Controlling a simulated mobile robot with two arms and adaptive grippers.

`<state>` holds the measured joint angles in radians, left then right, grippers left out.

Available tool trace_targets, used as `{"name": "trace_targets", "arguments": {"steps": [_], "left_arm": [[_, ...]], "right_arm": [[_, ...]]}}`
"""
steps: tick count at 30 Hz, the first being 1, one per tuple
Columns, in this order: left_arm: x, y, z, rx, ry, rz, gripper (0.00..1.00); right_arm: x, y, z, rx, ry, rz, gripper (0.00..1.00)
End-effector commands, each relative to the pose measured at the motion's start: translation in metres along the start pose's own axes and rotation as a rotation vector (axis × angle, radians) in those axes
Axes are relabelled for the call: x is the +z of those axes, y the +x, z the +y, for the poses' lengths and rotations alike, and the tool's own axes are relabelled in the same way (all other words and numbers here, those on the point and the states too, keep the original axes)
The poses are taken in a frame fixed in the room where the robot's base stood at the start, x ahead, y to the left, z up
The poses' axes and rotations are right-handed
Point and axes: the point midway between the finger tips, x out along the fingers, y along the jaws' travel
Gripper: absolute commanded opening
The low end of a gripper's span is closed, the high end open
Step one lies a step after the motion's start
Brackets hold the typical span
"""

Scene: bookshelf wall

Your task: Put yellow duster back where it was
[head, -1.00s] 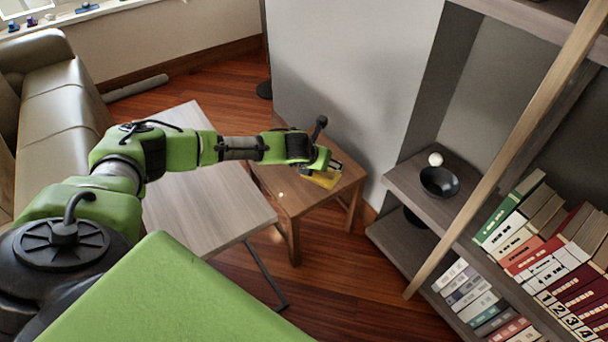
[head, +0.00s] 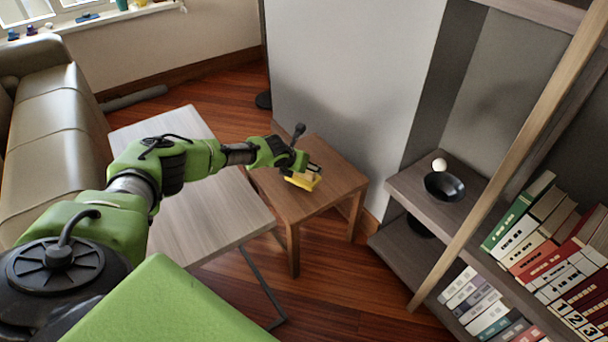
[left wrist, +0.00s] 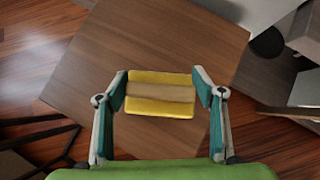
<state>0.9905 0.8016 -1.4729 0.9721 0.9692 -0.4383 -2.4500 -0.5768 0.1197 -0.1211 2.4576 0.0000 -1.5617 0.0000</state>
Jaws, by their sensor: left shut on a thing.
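The yellow duster (head: 303,181) is at the small brown side table (head: 336,169), close to or on its top; I cannot tell if it touches. In the left wrist view the duster (left wrist: 160,93) shows a tan middle band between two yellow bands, over the table top (left wrist: 150,45). My left gripper (head: 308,172) is shut on the duster, with one finger at each end of it, as the left wrist view (left wrist: 160,92) shows. My right gripper is not in view.
A pale grey-brown table (head: 205,215) stands left of the side table. A shelf with a dark bowl (head: 445,187), a white ball (head: 439,165) and binders (head: 550,240) is at right. A wooden pole (head: 500,150) leans in front. A sofa (head: 45,130) is at left.

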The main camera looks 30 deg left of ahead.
Motion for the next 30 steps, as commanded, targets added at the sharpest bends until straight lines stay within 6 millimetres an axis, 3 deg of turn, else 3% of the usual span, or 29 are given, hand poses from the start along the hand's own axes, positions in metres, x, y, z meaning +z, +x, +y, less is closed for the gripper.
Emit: {"name": "trace_targets", "arguments": {"steps": [1,4,17,18,19,20,30], "left_arm": [[-0.011,0.011,-0.001,-0.001,0.002,0.003,0.28],[-0.017,0.019,0.000,0.000,0.001,0.003,0.28],[-0.020,0.022,0.001,0.000,0.001,0.002,0.28],[-0.020,0.022,0.001,0.000,0.001,0.002,0.67],[-0.020,0.022,0.001,0.000,0.001,0.002,0.75],[-0.020,0.021,0.001,0.000,0.001,0.002,0.79],[-0.019,0.021,0.001,0.000,0.001,0.002,0.79]], "right_arm": [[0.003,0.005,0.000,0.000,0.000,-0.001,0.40],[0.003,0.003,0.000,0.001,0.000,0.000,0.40],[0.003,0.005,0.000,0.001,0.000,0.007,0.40],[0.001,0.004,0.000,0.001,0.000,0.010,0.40],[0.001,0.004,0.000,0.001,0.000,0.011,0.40],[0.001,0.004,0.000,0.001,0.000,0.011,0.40],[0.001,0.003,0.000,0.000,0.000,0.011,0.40]]}}
